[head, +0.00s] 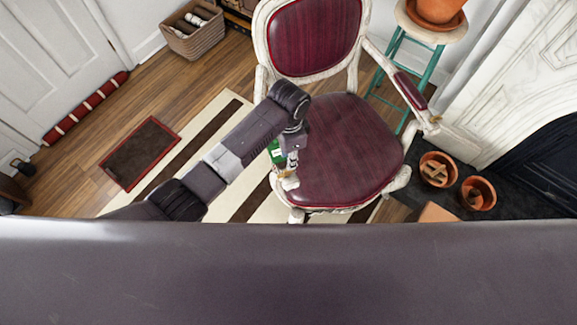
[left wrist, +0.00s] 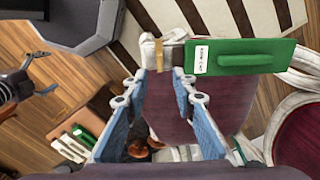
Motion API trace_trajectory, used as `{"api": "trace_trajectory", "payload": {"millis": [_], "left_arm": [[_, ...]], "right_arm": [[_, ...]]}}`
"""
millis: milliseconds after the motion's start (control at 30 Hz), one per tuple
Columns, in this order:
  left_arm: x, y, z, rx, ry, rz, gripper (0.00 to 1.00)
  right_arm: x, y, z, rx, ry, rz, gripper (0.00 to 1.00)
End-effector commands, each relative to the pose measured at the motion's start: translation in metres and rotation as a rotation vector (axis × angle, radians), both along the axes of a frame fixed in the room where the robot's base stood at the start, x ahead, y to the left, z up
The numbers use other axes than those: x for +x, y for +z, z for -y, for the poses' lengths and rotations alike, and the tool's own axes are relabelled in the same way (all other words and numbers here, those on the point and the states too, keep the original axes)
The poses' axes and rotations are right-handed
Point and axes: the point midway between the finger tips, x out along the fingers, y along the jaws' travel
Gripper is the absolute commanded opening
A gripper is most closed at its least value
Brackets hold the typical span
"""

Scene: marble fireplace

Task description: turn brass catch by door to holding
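The white door (head: 50,60) stands at the upper left of the head view. I cannot make out a brass catch in either view. A small dark object (head: 22,166) sits on the floor by the door's near side, too small to identify. My left gripper (left wrist: 160,75) is open, its blue-grey fingers apart. In the head view it is over the chair's left side, well away from the door. A pale piece with a tan band (left wrist: 160,52) lies just beyond the fingertips; I cannot tell whether they touch. A dark jointed part at the wrist view's left edge may be my right gripper.
A red-seated chair (head: 340,150) stands in the middle. A green labelled object (left wrist: 245,55) is close beside my left gripper. A striped roll (head: 85,108) lies along the door's foot. A dark mat (head: 141,153) and striped rug (head: 190,140) lie between. Terracotta pots (head: 478,193) stand right.

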Motion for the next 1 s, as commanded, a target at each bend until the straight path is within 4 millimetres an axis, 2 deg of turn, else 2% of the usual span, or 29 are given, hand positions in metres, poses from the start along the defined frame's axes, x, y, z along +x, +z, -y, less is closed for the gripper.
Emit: {"api": "trace_trajectory", "payload": {"millis": [300,500,867,1000], "left_arm": [[-0.002,-0.048,0.0,0.001,0.002,-0.004,0.25],[-0.001,-0.067,0.0,0.0,0.001,-0.001,0.25],[-0.001,-0.072,0.0,-0.002,0.001,0.001,0.25],[-0.001,-0.072,0.0,-0.002,0.002,0.0,0.1]], "right_arm": [[0.0,0.001,0.003,-0.003,0.002,0.0,0.92],[-0.001,-0.001,0.004,-0.005,0.002,-0.001,0.92],[-0.001,-0.001,0.004,-0.005,0.002,-0.001,0.92],[-0.001,-0.001,0.004,-0.005,0.002,-0.001,0.92]]}}
